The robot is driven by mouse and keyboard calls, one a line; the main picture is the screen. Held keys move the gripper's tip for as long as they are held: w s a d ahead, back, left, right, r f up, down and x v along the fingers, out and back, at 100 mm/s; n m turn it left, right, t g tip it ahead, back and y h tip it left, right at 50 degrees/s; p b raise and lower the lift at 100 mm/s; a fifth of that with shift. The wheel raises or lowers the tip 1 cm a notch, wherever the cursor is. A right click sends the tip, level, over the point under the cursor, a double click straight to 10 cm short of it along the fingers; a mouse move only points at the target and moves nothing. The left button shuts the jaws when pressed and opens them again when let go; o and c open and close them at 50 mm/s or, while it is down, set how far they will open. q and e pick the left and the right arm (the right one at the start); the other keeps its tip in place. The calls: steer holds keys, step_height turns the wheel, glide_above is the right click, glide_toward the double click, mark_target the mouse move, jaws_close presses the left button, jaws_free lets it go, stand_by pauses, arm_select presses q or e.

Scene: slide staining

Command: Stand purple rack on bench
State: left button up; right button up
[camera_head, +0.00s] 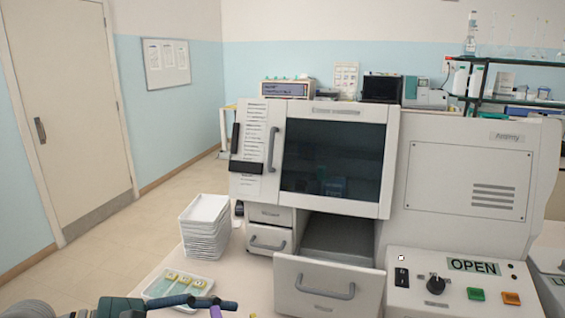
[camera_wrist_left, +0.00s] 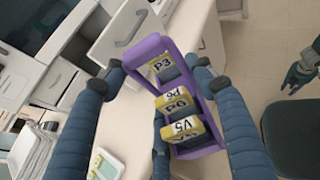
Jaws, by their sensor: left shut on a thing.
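The purple rack (camera_wrist_left: 158,48) is in the left wrist view, holding several slides with yellow-and-white labels, among them P3 and V5. My left gripper (camera_wrist_left: 160,82) is shut on the rack, with its dark blue fingers on either side. In the head view the left gripper's fingers (camera_head: 205,303) come in at the bottom edge, and only small purple bits show there. The bench (camera_wrist_left: 203,48) is a pale top beside and below the rack in the wrist view. The rack appears held in the air. My right gripper (camera_wrist_left: 301,76) shows at the right edge of the wrist view, its opening unclear.
A stack of white trays (camera_head: 205,228) and a tray with yellow-labelled slides (camera_head: 150,292) stand on the bench left of the staining machine (camera_head: 462,180). The machine's lower drawer (camera_head: 328,288) is pulled out. A dark chair (camera_wrist_left: 293,135) stands on the floor in the wrist view.

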arm_select(q)
steer(key=s+a+f+n+t+y, duration=0.1)
steer(key=s+a+f+n+t, duration=0.1)
steer(key=a+f, duration=0.4)
steer(key=shift+s+a+n+t, duration=0.3)
steer(key=shift+s+a, duration=0.15)
steer(key=shift+a, duration=0.8)
steer(key=shift+r, duration=0.1)
